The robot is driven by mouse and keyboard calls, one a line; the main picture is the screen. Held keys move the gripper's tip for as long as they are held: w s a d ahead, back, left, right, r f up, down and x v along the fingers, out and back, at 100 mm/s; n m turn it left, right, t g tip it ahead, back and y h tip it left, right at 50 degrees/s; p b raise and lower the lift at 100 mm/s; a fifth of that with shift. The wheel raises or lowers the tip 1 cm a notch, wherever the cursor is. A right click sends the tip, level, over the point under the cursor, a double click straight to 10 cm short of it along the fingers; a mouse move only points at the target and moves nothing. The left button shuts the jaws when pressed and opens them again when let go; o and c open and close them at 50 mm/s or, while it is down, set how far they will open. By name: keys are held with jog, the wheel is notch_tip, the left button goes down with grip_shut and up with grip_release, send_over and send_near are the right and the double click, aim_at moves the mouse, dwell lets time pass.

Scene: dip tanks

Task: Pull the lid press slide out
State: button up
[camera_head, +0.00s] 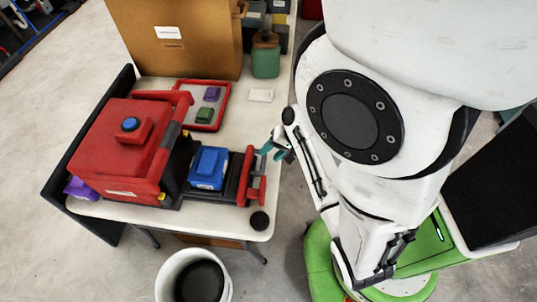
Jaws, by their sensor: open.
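The lid press (122,140) is a red box with a blue button on top, at the left of the table. Its dark slide (230,172) extends from the press's right side and carries a blue box (209,168). A red handle (257,182) stands across the slide's outer end. My gripper (269,147) is open, with teal fingers at the upper end of the handle. I cannot tell whether the fingers touch the handle. Nothing shows held in it.
A red tray (223,112) with a purple and a green block lies behind the press. A cardboard box (178,38) and green container (266,58) stand at the back. A white bucket (165,283) stands on the floor in front. A black disc (259,220) lies at the table's front corner.

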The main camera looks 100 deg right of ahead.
jog(key=v, duration=0.8)
dwell(0.4)
jog(key=n+g+y, duration=0.2)
jog(key=n, duration=0.4)
send_near(242, 187)
jog(key=d, duration=0.1)
jog(key=s+d+f, duration=0.1)
jog(key=d, duration=0.1)
jog(key=d+f, duration=0.1)
jog(key=shift+s+d+f, duration=0.15)
jog(key=shift+s+f, duration=0.05)
jog(key=shift+s, duration=0.1)
jog(key=w+a+n, duration=0.1)
jog(key=w+a+n+g, duration=0.1)
jog(key=w+a+n, duration=0.1)
jog(key=w+a+f+n, duration=0.1)
jog(key=w, duration=0.1)
jog(key=shift+w+a+g, duration=0.1)
jog(key=shift+a+g, duration=0.2)
jog(key=shift+a, duration=0.1)
jog(key=w+a+n+g, duration=0.1)
jog(key=w+a+n, duration=0.4)
jog(key=a+n, duration=0.5)
jog(key=a, duration=0.2)
jog(key=shift+w+a+g+h+b, duration=0.3)
jog(key=shift+w+g+h+b, duration=0.05)
jog(key=shift+g+h+b, duration=0.05)
jog(key=shift+r, duration=0.1)
